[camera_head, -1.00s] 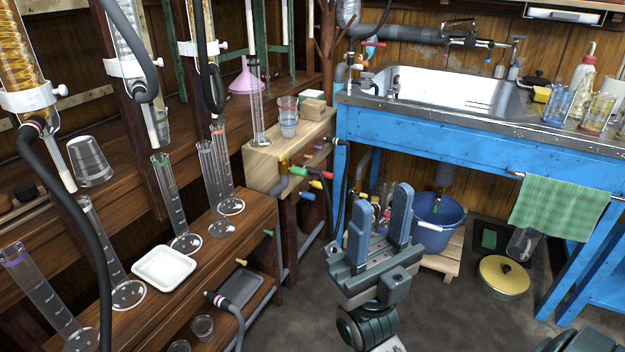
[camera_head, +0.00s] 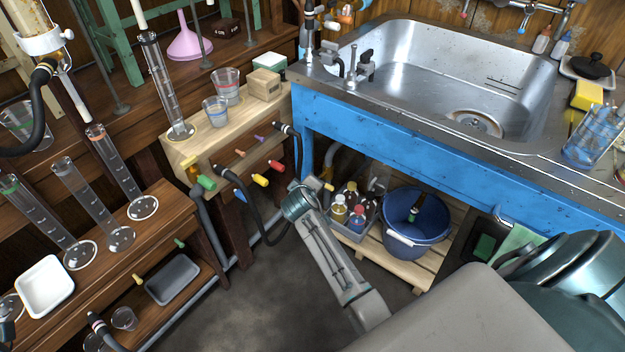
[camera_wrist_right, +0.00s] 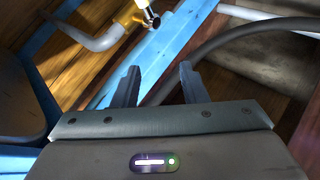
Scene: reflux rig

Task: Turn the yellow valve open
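Yellow handles show in the head view: one (camera_head: 260,180) among coloured handles on the wooden shelf front, another (camera_head: 137,279) on the lower bench. I cannot tell which is the task's valve. In the right wrist view, a yellow fitting with a shiny metal end (camera_wrist_right: 132,16) joins a grey pipe at the top, ahead of my right gripper and apart from it. My right gripper (camera_wrist_right: 157,85) is open, with nothing between its fingers. In the head view my arm reaches from the lower right towards the sink's left leg; its fingers cannot be made out. My left gripper is not seen.
A blue sink bench (camera_head: 400,130) stands at the right. Under it are a blue bucket (camera_head: 416,220) and a grey crate of bottles (camera_head: 352,226). Dark hoses hang near the shelf. A blue beam (camera_wrist_right: 170,50) and a grey hose (camera_wrist_right: 225,40) lie ahead of the right gripper.

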